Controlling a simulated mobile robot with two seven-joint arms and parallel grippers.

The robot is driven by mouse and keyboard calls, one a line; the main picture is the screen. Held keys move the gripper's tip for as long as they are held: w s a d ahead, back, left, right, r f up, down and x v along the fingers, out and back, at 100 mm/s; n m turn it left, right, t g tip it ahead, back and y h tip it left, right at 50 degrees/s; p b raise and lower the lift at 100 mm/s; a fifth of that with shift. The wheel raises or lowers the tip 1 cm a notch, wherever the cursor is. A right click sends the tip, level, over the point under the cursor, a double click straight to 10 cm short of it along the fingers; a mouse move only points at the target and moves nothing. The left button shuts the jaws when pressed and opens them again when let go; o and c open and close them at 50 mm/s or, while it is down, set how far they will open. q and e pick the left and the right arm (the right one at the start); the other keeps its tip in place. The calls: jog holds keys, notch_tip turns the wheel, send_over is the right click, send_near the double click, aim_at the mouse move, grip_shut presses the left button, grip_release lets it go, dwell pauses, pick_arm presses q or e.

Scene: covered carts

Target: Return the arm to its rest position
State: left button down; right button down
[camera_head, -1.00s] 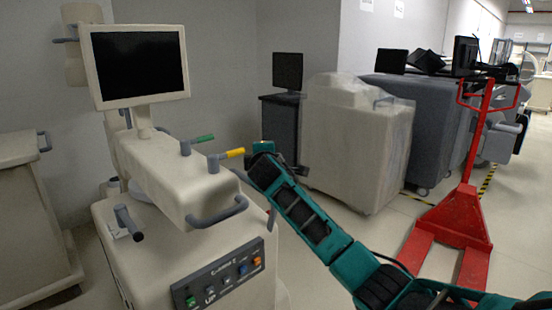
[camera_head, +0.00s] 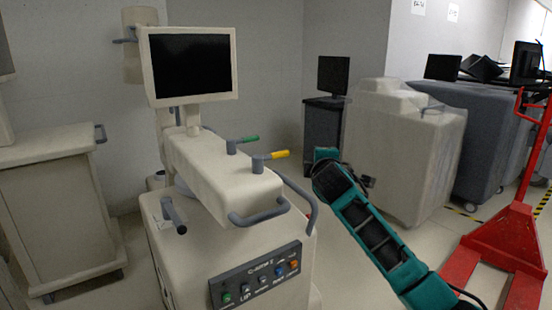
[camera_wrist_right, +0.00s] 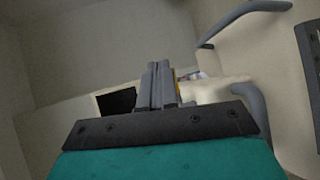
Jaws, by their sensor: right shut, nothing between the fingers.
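My right arm (camera_head: 370,230), teal with black inserts, reaches up from the lower right of the head view, right of the beige machine (camera_head: 225,180). Its upper end stands just right of the yellow handle (camera_head: 279,154), with a visible gap in the picture. In the wrist view my right gripper (camera_wrist_right: 158,82) has its two grey fingers together, with nothing between them. The fingers are hard to make out in the head view. The machine's dark screen (camera_wrist_right: 116,102) and grey handles (camera_wrist_right: 250,102) show beyond the fingers. My left gripper is not in view.
The beige machine carries a monitor (camera_head: 190,65), a green handle (camera_head: 246,141) and a button panel (camera_head: 257,275). A beige cart (camera_head: 60,200) stands left. A covered cart (camera_head: 405,145) stands behind my arm.

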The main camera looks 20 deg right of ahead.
jog(key=s+a+f+m+g+y, duration=0.15)
jog(key=s+a+f, duration=0.25)
jog(key=f, duration=0.4)
jog(key=s+a+f+m+y, duration=0.1)
jog(key=s+a+f+y, duration=0.3)
jog(key=f, duration=0.4)
jog(key=s+a+f+m+y, duration=0.1)
jog(key=s+a+f, duration=0.35)
jog(key=f, duration=0.45)
jog(key=s+a+f+m, duration=0.2)
jog(key=s+f, duration=0.1)
jog(key=s, duration=0.4)
jog(key=s+a+f+m+g+y, duration=0.1)
jog(key=s+a+f+m, duration=0.1)
jog(key=s, duration=0.5)
jog(key=s+a+f+m+g+y, duration=0.1)
jog(key=s+a+f+m, duration=0.1)
jog(key=s, duration=0.5)
notch_tip(320, 180, down, 3)
jog(key=shift+a+r+m, duration=0.15)
jog(key=shift+a+m, duration=0.15)
jog(key=shift+m, duration=0.15)
jog(key=shift+s, duration=0.1)
